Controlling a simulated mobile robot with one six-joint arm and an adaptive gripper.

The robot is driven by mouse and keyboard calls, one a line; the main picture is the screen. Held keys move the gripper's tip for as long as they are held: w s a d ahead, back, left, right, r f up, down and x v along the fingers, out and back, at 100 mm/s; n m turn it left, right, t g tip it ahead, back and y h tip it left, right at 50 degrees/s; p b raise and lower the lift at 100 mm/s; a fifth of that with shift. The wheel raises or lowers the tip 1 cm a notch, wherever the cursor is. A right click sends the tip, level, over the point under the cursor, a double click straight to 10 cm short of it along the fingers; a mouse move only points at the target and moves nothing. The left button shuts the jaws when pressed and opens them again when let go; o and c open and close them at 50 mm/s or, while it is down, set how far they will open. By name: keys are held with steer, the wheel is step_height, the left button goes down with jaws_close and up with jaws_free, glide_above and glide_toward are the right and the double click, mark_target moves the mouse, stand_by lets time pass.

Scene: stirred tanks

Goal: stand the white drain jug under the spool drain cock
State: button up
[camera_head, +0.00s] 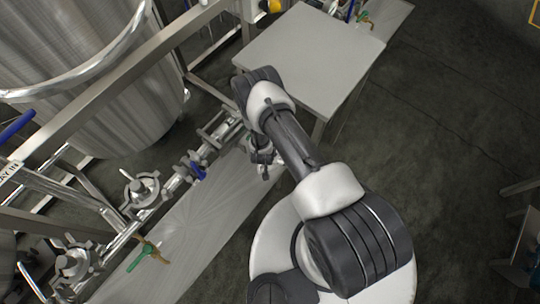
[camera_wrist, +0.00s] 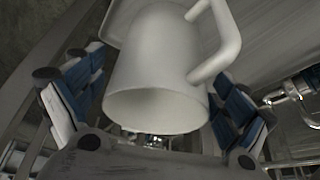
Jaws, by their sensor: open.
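The white drain jug (camera_wrist: 155,75) fills the middle of the wrist view, with its handle (camera_wrist: 220,45) at the right and its round rim towards the camera. My gripper (camera_wrist: 155,105) is open, with one blue-padded finger on each side of the jug. I cannot tell whether either finger touches it. In the head view my gripper (camera_head: 263,160) is low beside the pipework, and I cannot make out the jug there. A small cock with a green handle (camera_head: 148,251) is at the lower left; I cannot tell whether it is the spool drain cock.
A long metal shelf (camera_head: 190,236) runs below the pipe line. A blue-handled valve (camera_head: 197,170) sits on the pipe left of my gripper. A bare grey table (camera_head: 310,55) stands behind, and a large steel tank (camera_head: 90,80) at left.

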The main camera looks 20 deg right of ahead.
steer(key=p+v, duration=0.3)
steer(key=v, duration=0.4)
steer(key=shift+r, duration=0.35)
steer(key=shift+s, duration=0.1)
